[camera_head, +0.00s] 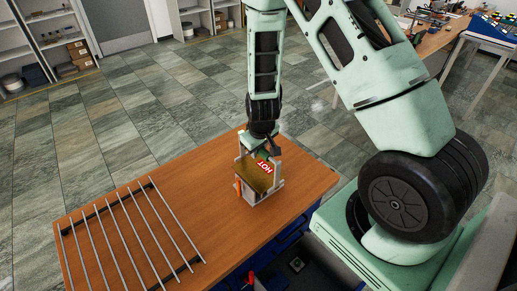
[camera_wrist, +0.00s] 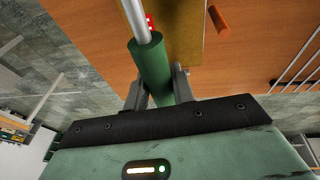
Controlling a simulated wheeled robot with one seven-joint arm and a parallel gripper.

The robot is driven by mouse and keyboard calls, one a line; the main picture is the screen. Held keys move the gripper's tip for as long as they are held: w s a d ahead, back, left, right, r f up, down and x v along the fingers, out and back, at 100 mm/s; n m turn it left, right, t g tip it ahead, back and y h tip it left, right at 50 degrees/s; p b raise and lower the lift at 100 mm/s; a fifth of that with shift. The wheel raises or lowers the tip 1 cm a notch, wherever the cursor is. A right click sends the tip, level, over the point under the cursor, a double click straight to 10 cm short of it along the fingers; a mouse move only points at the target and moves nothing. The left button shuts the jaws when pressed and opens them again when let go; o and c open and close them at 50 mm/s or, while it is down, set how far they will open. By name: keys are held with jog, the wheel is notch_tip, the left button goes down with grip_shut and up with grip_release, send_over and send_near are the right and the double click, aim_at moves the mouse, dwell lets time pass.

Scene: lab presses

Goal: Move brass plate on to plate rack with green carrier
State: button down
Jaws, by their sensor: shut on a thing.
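My gripper (camera_head: 262,144) is shut on the green handle of the carrier (camera_wrist: 150,62), with one finger on each side of the handle in the wrist view. A pale metal rod runs on from the handle. The brass plate (camera_head: 254,176), with a red HOT label, is below my gripper at the carrier's frame; it also shows in the wrist view (camera_wrist: 185,35). I cannot tell whether the carrier is touching the table. The plate rack (camera_head: 127,235), a row of parallel metal bars on dark rails, lies to the left. Its bars show no plate.
The wooden table (camera_head: 190,180) is clear between the carrier and the rack. A small orange cylinder (camera_wrist: 218,18) is beside the brass plate. Open shelves (camera_head: 50,40) and another bench (camera_head: 440,38) with items stand farther off across the tiled floor.

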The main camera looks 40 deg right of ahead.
jog(key=shift+f+b, duration=0.4)
jog(key=shift+f, duration=0.05)
dwell(0.5)
jog(key=shift+r, duration=0.15)
jog(key=shift+r+p, duration=1.45)
jog(key=shift+r, duration=0.25)
